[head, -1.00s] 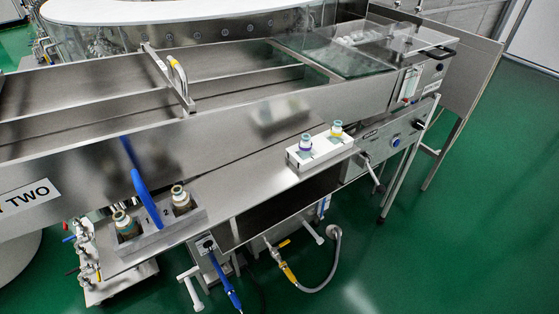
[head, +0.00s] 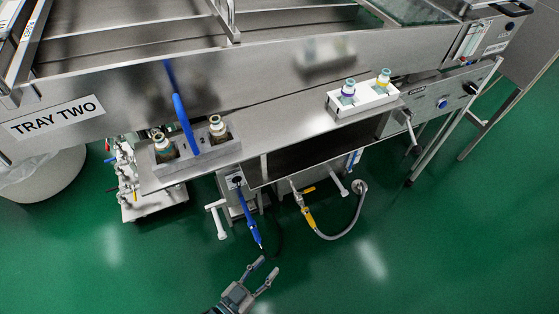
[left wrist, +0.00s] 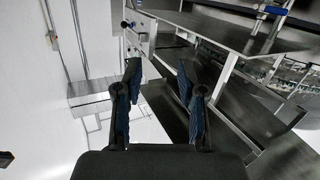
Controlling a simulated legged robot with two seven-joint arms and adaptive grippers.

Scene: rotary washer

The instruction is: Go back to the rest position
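My left gripper (head: 262,273) shows at the bottom middle of the head view, over the green floor. Its two fingers are spread apart with nothing between them. In the left wrist view my left gripper (left wrist: 158,82) is also open and empty, with its blue-padded fingers apart. It touches nothing in either view. My right gripper is not in the head view.
The steel washer bench (head: 290,130) runs across the top of the head view. A white box (head: 365,101) with two vials and a grey holder (head: 193,158) with two bottles sit on its shelf. A grey hose (head: 352,225) hangs below. The green floor (head: 430,260) in front is clear.

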